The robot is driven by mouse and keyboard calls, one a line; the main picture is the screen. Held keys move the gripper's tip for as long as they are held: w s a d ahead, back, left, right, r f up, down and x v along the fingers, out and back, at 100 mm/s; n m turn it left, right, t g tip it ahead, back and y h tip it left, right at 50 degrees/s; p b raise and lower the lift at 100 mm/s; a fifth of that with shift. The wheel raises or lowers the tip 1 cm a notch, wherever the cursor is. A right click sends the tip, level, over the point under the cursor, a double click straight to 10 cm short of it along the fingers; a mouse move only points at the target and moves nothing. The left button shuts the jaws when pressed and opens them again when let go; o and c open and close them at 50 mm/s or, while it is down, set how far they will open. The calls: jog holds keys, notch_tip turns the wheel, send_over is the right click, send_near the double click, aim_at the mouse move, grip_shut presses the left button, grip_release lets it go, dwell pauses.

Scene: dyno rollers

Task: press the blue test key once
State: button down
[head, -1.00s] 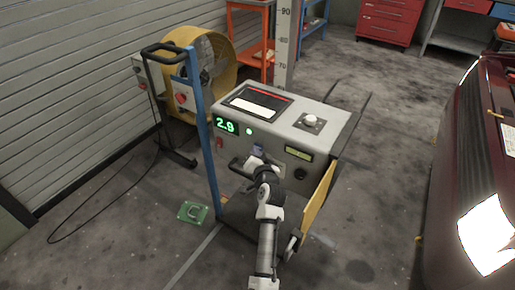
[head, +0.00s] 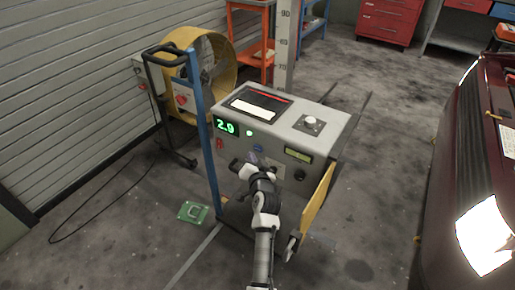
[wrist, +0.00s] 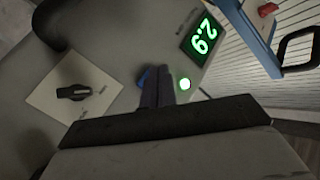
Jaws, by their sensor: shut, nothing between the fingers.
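The blue test key (head: 258,148) is a small round blue button on the front panel of the grey console (head: 328,122). In the head view it shows just above my gripper (head: 253,159), which is in front of the panel. In the wrist view only a sliver of the blue key (wrist: 141,79) shows at the left of my fingers (wrist: 155,84); the rest is hidden behind them. My gripper is shut and empty. I cannot tell whether the fingertips touch the panel.
A green 2.9 display (head: 227,126) and a lit green lamp (head: 250,133) are left of the key. A blue post (head: 203,130) stands at the left, and a yellow flap (head: 319,199) sticks out at the right.

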jog(key=shift+s+a+p, duration=0.45)
jog(key=shift+s+a, duration=0.15)
jog(key=shift+s, duration=0.2)
jog(key=shift+s+a+p, duration=0.45)
jog(key=shift+s+a, duration=0.1)
jog(key=shift+s, duration=0.25)
